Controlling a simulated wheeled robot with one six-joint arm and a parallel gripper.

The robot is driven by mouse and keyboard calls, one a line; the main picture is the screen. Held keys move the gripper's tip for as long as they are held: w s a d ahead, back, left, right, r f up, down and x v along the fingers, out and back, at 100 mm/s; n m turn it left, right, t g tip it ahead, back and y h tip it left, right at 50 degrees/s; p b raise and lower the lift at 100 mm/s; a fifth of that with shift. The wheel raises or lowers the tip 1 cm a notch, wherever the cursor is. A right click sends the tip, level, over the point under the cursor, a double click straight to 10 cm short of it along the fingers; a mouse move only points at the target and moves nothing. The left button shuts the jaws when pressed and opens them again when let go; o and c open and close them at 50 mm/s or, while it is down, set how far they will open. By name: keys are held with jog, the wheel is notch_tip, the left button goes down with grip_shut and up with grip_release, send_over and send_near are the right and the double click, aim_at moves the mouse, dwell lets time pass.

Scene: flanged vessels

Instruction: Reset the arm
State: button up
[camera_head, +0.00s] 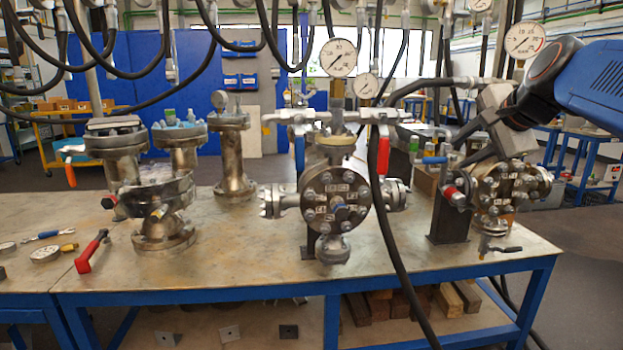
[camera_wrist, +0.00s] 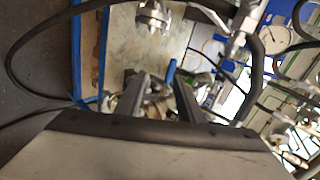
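My arm comes in from the right in the head view. My gripper (camera_head: 462,158) is above and in front of the right flanged vessel (camera_head: 497,184), close to its top fittings; I cannot tell whether it touches. In the wrist view my gripper (camera_wrist: 160,84) shows two dark fingers spread apart. Metal parts show between and beyond them, and nothing is clearly held. A middle flanged vessel (camera_head: 337,203) with a pressure gauge (camera_head: 338,57) stands on the workbench (camera_head: 240,262). My arm and gripper hide part of the right vessel's upper side.
A left flanged vessel (camera_head: 163,235) and a smaller one (camera_head: 233,155) stand on the bench. Black hoses (camera_head: 385,220) hang across the bench. Wooden blocks (camera_head: 400,303) lie on the lower shelf.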

jog(key=s+a+f+n+g, duration=0.2)
jog(key=s+f+n, duration=0.3)
jog(key=f, duration=0.6)
jog(key=s+a+f+n+g, duration=0.2)
jog(key=s+a+f+n, duration=0.2)
jog(key=s+f, duration=0.6)
jog(key=s+a+f+n+g, duration=0.2)
jog(key=s+f+n, duration=0.5)
jog(key=f, duration=0.5)
jog(key=shift+s+a+f, duration=0.15)
jog(key=shift+s+a, duration=0.4)
jog(key=shift+a, duration=0.2)
